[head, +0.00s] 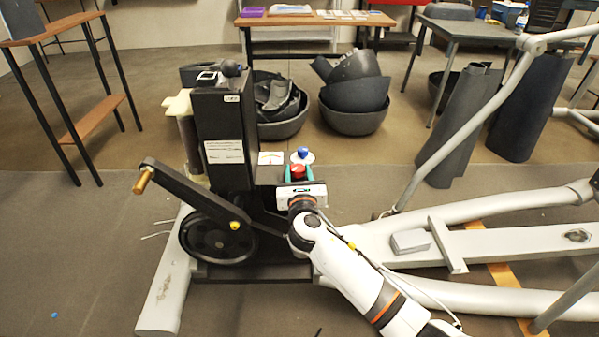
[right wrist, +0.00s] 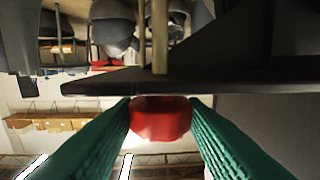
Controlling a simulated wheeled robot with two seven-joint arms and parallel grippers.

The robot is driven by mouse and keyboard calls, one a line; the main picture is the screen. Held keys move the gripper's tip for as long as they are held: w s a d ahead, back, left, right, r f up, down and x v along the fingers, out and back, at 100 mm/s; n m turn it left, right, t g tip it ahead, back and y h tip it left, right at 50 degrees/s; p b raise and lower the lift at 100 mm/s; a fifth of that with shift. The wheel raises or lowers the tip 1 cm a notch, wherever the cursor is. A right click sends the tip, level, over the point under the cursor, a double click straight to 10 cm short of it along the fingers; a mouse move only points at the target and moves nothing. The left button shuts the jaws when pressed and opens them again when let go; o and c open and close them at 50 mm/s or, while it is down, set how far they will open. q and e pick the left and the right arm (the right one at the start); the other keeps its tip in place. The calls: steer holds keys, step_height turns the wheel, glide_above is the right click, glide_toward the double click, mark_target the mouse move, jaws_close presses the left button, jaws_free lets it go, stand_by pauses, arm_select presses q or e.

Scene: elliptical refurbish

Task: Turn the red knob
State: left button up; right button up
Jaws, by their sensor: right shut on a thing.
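The red knob (head: 298,171) is on the black upright housing of the elliptical machine, next to a blue knob (head: 303,153) on a white round base. My right gripper (head: 298,174) reaches it from the front, with its green fingers on either side of the red knob. In the right wrist view the red knob (right wrist: 160,119) sits between the two green fingertips of the right gripper (right wrist: 160,122), and the fingers are closed on its sides. The knob's far side is hidden. My left gripper is not in view.
The black housing (head: 222,140) stands left of my right gripper, with a crank arm (head: 195,192) and flywheel (head: 218,240) in front. Grey frame tubes (head: 480,205) spread to the right. Dark bins (head: 354,118) and a wooden table (head: 330,20) stand behind.

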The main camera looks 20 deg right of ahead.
mark_target(297, 175)
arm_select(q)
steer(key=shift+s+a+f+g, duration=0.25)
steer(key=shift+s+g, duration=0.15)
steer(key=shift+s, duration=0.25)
arm_select(e)
steer(key=shift+a+m+g+h, duration=0.1)
steer(key=shift+m+g+h, duration=0.2)
steer(key=shift+m+h, duration=0.7)
steer(key=shift+h, duration=0.3)
steer(key=o, duration=1)
steer(key=p+v, duration=0.1)
steer(key=v, duration=0.2)
steer(key=shift+s+a, duration=0.1)
steer(key=shift+s, duration=0.15)
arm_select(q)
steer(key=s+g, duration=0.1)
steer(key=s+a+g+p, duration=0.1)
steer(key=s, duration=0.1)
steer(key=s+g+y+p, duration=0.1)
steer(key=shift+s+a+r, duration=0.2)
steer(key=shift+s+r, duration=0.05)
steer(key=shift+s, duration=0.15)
arm_select(e)
steer(key=v, duration=0.8)
steer(key=shift+s, duration=0.2)
